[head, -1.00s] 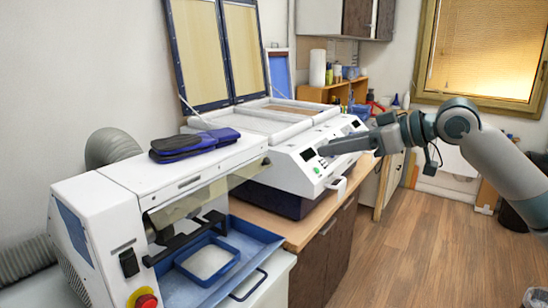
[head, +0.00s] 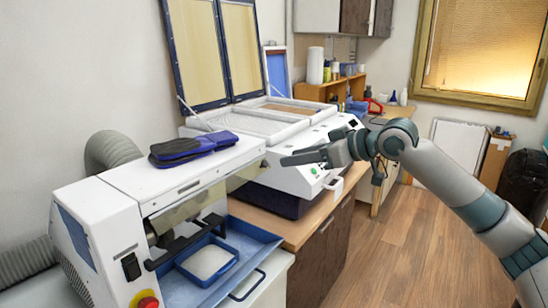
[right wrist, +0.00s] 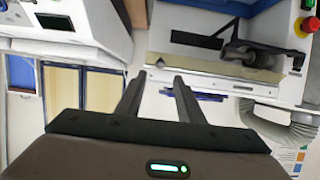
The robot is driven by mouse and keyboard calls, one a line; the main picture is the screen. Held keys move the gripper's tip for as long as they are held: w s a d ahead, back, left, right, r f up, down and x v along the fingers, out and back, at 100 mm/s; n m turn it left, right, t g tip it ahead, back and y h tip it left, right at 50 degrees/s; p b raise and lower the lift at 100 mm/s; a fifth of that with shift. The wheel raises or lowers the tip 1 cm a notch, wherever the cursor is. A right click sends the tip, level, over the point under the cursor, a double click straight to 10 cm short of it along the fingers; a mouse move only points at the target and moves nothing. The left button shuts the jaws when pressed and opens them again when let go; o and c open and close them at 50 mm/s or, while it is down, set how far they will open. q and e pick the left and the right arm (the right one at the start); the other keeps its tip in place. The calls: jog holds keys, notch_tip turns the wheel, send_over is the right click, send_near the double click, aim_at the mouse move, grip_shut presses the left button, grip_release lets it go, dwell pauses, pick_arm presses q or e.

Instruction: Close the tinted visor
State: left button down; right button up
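The tinted visor (head: 190,207) is a see-through brownish strip along the front of the white machine (head: 105,215) at the left. It is raised, and the opening below it shows a blue tray (head: 262,236). In the right wrist view the visor (right wrist: 215,73) runs as a tan strip below a dark bar. My right gripper (head: 284,160) is to the right of the visor's far end, pointing left, apart from it. Its two fingers (right wrist: 158,78) are spread with nothing between them. My left gripper is not in view.
A dark blue folded item (head: 193,148) lies on the machine's top. A second white machine (head: 310,165) with a raised framed lid (head: 200,55) stands behind on the wooden counter (head: 290,228). The floor (head: 385,255) at the right is clear.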

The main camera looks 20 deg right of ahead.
aim_at(266, 163)
jog(key=p+x, duration=0.1)
jog(key=x, duration=0.5)
jog(key=shift+w+a+f+p, duration=0.1)
jog(key=shift+w+a+p, duration=0.15)
jog(key=shift+p, duration=0.1)
jog(key=shift+w+a+f, duration=0.25)
jog(key=shift+w, duration=0.1)
jog(key=shift+c, duration=0.3)
grip_shut()
